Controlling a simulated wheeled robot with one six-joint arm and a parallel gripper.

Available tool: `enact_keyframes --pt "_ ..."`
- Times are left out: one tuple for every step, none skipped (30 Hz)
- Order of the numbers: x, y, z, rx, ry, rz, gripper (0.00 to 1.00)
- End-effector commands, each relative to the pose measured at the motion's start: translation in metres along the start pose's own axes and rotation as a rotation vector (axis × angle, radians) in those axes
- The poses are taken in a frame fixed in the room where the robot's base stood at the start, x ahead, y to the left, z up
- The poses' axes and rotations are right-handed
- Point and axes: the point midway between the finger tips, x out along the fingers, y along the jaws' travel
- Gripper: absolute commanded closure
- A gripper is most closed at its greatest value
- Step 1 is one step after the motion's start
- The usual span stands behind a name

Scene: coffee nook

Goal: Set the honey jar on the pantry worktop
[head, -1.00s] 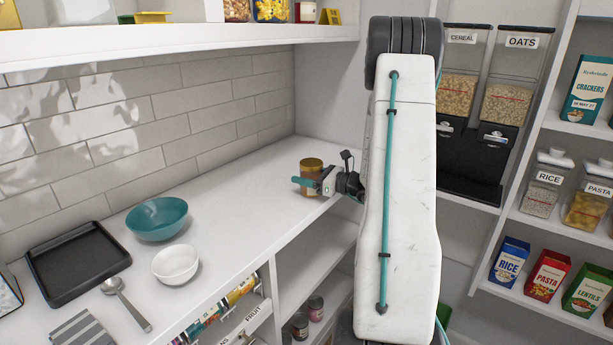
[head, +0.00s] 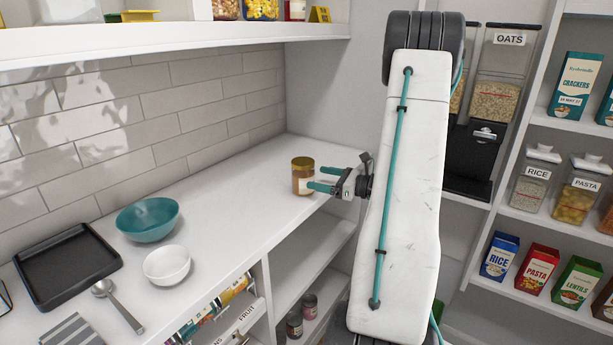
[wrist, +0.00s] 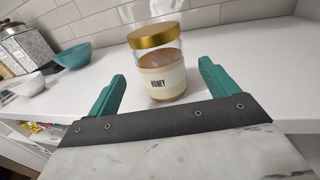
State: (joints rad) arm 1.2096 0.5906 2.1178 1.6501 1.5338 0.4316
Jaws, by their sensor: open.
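The honey jar (head: 302,177) has a gold lid, amber contents and a cream label. It stands upright on the white worktop (head: 235,190), near the worktop's right end. In the wrist view the jar (wrist: 158,75) shows its HONEY label facing me. My gripper (head: 318,179) has teal fingers and is open, just right of the jar in the head view. In the wrist view my gripper (wrist: 160,90) has its fingers apart, with the jar standing beyond and between the tips. The fingers do not appear to touch the jar.
A teal bowl (head: 148,220), a white bowl (head: 166,265), a black tray (head: 65,262) and a spoon (head: 118,306) are on the worktop to the left. A shelf (head: 180,40) runs above. Worktop around the jar is clear.

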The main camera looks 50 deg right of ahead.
Motion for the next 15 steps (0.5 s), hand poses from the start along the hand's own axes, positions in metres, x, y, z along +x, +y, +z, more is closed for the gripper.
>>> enact_keyframes --pt "-0.01 0.0 0.0 0.0 0.0 -0.003 0.14" --pt "-0.015 0.0 0.0 0.0 0.0 -0.003 0.14" --pt "-0.021 0.0 0.0 0.0 -0.001 -0.003 0.14" --pt "-0.025 0.0 0.0 0.0 -0.001 -0.002 0.14" --pt "-0.028 0.0 0.0 0.0 0.0 -0.002 0.14" --pt "-0.032 0.0 0.0 0.0 0.0 -0.001 0.14" --pt "-0.034 0.0 0.0 0.0 0.0 -0.001 0.14" --pt "-0.036 0.0 0.0 0.0 0.0 -0.001 0.14" --pt "-0.037 0.0 0.0 0.0 0.0 0.0 0.14" --pt "-0.038 0.0 0.0 0.0 0.0 0.0 0.14" --pt "-0.039 0.0 0.0 0.0 0.0 0.0 0.14" --pt "-0.039 0.0 0.0 0.0 0.0 0.001 0.14" --pt "-0.039 0.0 0.0 0.0 0.0 0.001 0.14" --pt "-0.039 0.0 0.0 0.0 0.0 0.001 0.14" --pt "-0.039 0.0 0.0 0.0 0.0 0.001 0.14"
